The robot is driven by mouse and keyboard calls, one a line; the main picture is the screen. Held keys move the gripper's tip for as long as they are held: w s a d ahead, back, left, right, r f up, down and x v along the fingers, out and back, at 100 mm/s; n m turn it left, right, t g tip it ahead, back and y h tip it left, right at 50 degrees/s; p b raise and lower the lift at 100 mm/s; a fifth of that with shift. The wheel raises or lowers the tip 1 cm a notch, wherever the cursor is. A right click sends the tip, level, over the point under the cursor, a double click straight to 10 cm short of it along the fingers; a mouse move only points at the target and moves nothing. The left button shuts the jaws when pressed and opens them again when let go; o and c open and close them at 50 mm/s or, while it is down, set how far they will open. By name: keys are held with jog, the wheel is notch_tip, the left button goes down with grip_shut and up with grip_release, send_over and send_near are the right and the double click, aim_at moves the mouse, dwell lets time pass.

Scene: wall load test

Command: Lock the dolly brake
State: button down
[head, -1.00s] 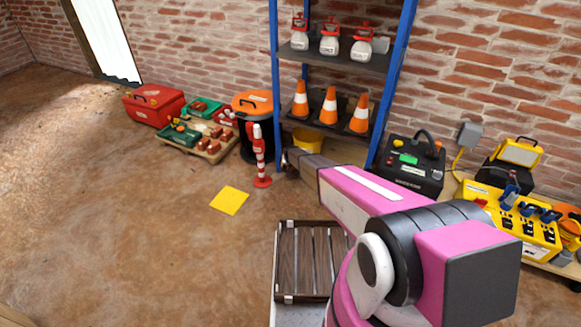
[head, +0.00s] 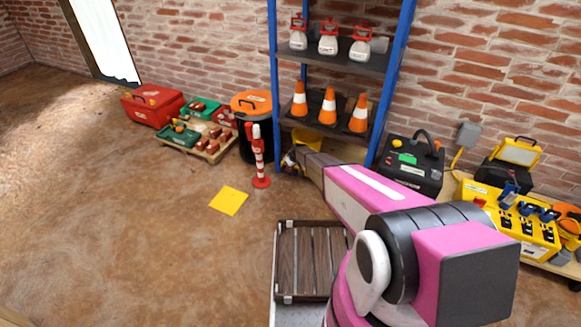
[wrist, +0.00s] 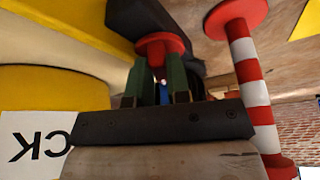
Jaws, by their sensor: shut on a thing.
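My gripper (wrist: 157,88) has green fingers, closed on a red round knob (wrist: 160,46) in the wrist view. The knob sits at the fingertips, in front of a black part (wrist: 160,18). Beside it is a large yellow body (wrist: 50,85) with a white label whose letters "CK" (wrist: 38,137) appear upside down. In the head view my gripper (head: 290,160) is low in front of the blue shelf rack, by a yellow thing (head: 308,138). My arm and gripper hide most of the spot, and I cannot make out the whole dolly or its brake there.
A red-and-white striped post (head: 258,160) stands close to the left of my gripper; it also shows in the wrist view (wrist: 252,80). The rack (head: 277,90) and a black case (head: 412,165) are behind. A yellow square (head: 229,200) lies on open floor.

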jog(key=shift+w+d+n+g, duration=0.1)
jog(key=shift+n+g, duration=0.2)
jog(key=shift+n, duration=0.6)
jog(key=shift+y, duration=0.3)
jog(key=c, duration=1.1)
grip_release()
